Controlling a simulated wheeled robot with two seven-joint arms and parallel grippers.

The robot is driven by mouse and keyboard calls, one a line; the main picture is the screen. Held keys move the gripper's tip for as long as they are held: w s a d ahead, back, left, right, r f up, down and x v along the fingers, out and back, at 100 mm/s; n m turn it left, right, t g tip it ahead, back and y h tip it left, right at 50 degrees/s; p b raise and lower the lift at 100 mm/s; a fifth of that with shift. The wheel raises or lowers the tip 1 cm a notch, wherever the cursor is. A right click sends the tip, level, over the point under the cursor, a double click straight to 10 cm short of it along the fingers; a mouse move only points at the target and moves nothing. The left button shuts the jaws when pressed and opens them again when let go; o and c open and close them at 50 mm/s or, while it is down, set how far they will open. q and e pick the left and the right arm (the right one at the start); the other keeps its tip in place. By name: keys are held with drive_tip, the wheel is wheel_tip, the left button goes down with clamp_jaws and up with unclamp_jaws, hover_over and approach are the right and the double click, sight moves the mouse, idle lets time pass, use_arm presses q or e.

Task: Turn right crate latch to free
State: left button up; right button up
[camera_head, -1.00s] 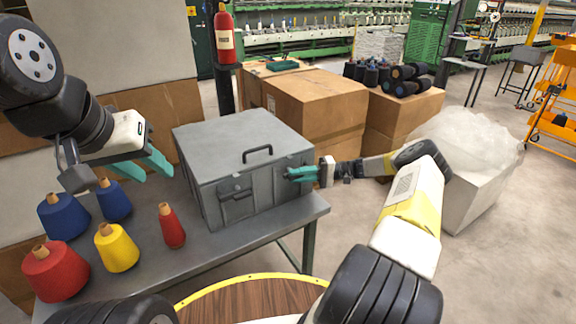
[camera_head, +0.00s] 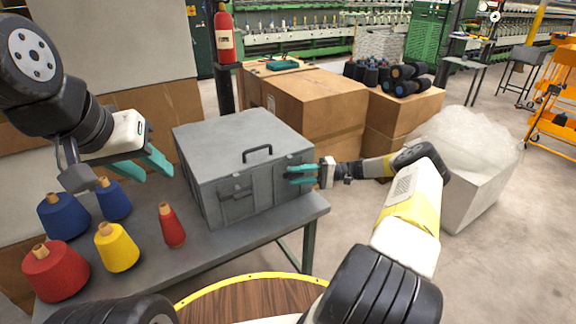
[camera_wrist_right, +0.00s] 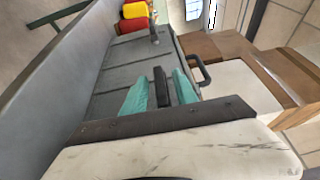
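The grey crate (camera_head: 215,145) stands closed on the table, with a black handle (camera_head: 257,154) on its lid and a front latch (camera_head: 236,198). My right gripper (camera_head: 290,175) is at the crate's right side. In the right wrist view, a dark upright bar, seemingly the right crate latch (camera_wrist_right: 162,86), stands between its teal fingers (camera_wrist_right: 160,78). A gap shows between the bar and the left finger, so the gripper looks open around it. In the head view the fingers largely hide this latch. My left gripper (camera_head: 150,168) is open and empty, left of the crate.
Blue, yellow and red thread cones (camera_head: 117,247) stand on the table (camera_head: 205,262) left of the crate. Cardboard boxes (camera_head: 318,105) are close behind the crate. Open floor lies at the lower right.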

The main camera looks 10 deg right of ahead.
sight(303, 175)
drive_tip(key=d, duration=0.7)
drive_tip(key=shift+s+d+f, duration=0.1)
drive_tip(key=shift+s+d, duration=0.1)
drive_tip(key=shift+d, duration=0.15)
